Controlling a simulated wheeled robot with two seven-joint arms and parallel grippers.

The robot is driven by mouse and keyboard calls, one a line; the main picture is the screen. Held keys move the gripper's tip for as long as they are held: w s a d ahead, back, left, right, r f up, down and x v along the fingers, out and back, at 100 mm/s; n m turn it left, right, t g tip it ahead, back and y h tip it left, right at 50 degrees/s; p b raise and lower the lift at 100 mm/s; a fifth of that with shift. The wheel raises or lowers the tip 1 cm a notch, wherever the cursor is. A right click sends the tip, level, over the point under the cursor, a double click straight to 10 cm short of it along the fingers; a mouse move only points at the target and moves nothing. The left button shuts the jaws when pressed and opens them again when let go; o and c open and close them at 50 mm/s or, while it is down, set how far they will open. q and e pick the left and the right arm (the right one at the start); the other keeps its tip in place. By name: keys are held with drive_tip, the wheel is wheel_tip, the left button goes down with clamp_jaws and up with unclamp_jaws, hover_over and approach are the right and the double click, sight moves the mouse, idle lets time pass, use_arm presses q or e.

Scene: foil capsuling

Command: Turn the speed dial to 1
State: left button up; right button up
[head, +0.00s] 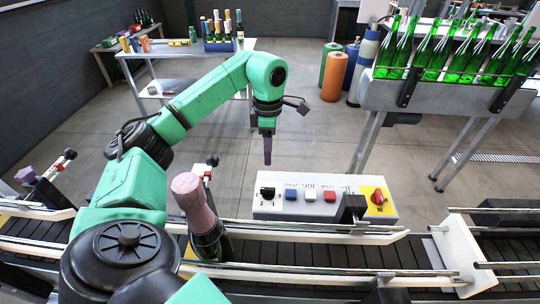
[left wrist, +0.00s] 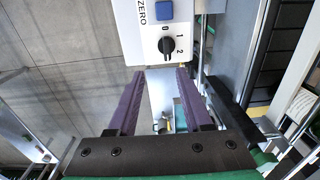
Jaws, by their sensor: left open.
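The speed dial is a black knob (left wrist: 167,46) on the light face of the control box (head: 258,209), with marks 0, 1 and 2 around it in the left wrist view. Its exact pointing is hard to read. In the head view the dial (head: 267,193) sits at the box's left end. My left gripper (left wrist: 160,74) is open and empty, its purple fingers apart and pointing toward the dial edge of the box, not touching the knob. In the head view the left gripper (head: 267,161) hangs above and behind the dial, seen edge-on. My right gripper is not in view.
Blue (head: 291,194), white (head: 310,195) and red (head: 329,196) buttons and a red switch (head: 377,197) share the box. A foil-topped bottle (head: 203,222) stands on the conveyor (head: 340,253). Green bottles (head: 432,52) fill a rack at the right. Floor behind the box is clear.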

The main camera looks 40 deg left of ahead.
use_arm(q)
drive_tip(key=p, duration=0.3)
hover_over(268, 188)
wheel_tip(268, 188, down, 9)
drive_tip(key=shift+s+d+f, duration=0.1)
drive_tip(key=f, duration=0.3)
drive_tip(key=shift+w+f, duration=0.2)
drive_tip(key=shift+s+f, duration=0.1)
drive_tip(key=shift+f, duration=0.35)
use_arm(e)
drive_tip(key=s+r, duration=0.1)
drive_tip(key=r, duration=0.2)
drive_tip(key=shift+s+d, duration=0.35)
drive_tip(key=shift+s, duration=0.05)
use_arm(q)
clamp_jaws()
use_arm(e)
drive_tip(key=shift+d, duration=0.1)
